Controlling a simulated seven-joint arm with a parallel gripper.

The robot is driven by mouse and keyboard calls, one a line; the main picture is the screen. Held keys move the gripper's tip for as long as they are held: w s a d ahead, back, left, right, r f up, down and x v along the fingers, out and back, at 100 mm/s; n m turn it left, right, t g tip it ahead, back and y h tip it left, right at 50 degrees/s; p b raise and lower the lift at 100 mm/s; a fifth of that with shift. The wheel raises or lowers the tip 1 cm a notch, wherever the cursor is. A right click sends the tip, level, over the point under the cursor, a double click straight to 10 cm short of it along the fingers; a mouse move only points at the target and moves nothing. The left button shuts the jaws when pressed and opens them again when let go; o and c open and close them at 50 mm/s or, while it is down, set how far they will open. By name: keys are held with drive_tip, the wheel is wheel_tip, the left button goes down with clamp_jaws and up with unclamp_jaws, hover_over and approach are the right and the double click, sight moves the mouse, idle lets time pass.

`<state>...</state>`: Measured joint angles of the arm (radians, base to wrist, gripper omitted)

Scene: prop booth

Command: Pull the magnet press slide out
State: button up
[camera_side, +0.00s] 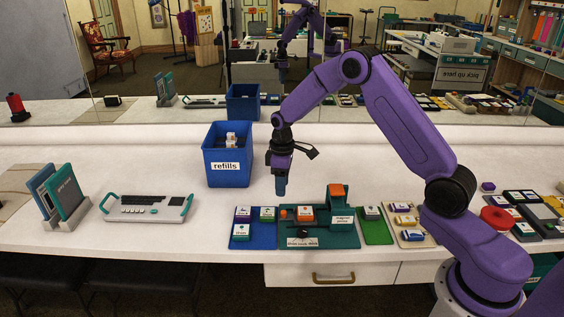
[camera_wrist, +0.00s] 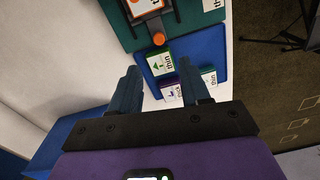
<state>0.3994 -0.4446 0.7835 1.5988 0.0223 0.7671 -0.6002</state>
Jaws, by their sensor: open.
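The magnet press (camera_side: 345,213) is a teal unit with an orange-topped head at its right end. Its slide appears as an orange knob (camera_side: 283,213) at the left, beside a white tile (camera_side: 306,214) in an orange frame. In the wrist view the slide's knob (camera_wrist: 158,39) shows near the top, beyond the fingertips. How far the slide is out, I cannot tell. My gripper (camera_side: 281,188) points down above the table, behind the press's left end. In the wrist view my gripper (camera_wrist: 159,66) is open and empty, its fingers apart from the knob.
A blue mat (camera_side: 240,233) with several small blocks adjoins the press's left side. A blue refills bin (camera_side: 229,171) stands behind left. A green mat (camera_side: 376,231) and a tan tray (camera_side: 413,238) lie to the right. The table between keyboard (camera_side: 147,207) and blue mat is clear.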

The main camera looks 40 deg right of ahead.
wheel_tip(320, 180, up, 8)
drive_tip(key=shift+f, duration=0.25)
drive_tip(key=s+a+r+n, duration=0.1)
drive_tip(key=s+a+r, duration=0.2)
drive_tip(key=s+a, duration=0.4)
drive_tip(key=s+a+r+n, duration=0.25)
drive_tip(key=s+a, duration=0.25)
drive_tip(key=s, duration=0.5)
drive_tip(key=s+d+n, duration=0.1)
drive_tip(key=s+d, duration=0.1)
drive_tip(key=s, duration=0.9)
drive_tip(key=s+d+n, duration=0.1)
drive_tip(key=s, duration=0.9)
drive_tip(key=shift+s+d+r, duration=0.35)
drive_tip(key=shift+r, duration=0.05)
